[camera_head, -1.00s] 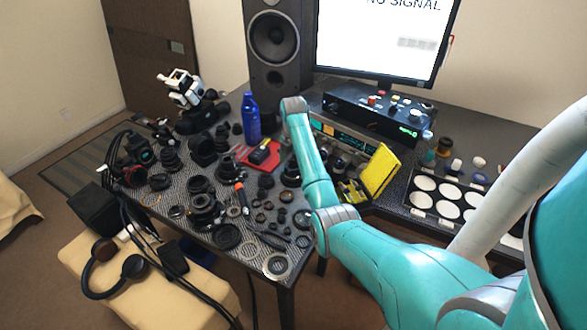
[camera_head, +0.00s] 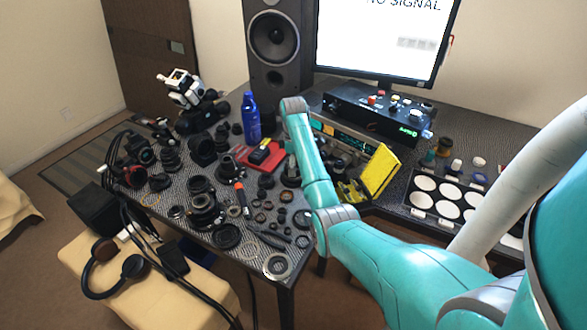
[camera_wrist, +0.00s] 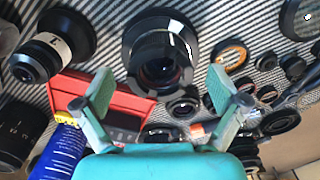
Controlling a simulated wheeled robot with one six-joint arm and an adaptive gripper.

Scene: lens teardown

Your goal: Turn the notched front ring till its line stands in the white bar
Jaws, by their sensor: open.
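A dark lens with a wide black front ring (camera_wrist: 160,58) stands on the striped mat, seen nearly from above in the wrist view. Pale streaks show on its rim at the upper right. I cannot tell whether they are the white bar, the ring's line or glare. My gripper (camera_wrist: 160,90) is open, its two teal fingers spread toward the near left and near right of this lens. It holds nothing, and I see no clear contact. In the head view my arm largely hides the gripper.
A red tray (camera_wrist: 128,97) lies just below the lens in the wrist view, with a blue bottle (camera_wrist: 62,150) to its lower left. Another lens (camera_wrist: 52,44) stands left. Rings and small parts crowd the right. In the head view, a yellow case (camera_head: 379,171) stands right of my arm.

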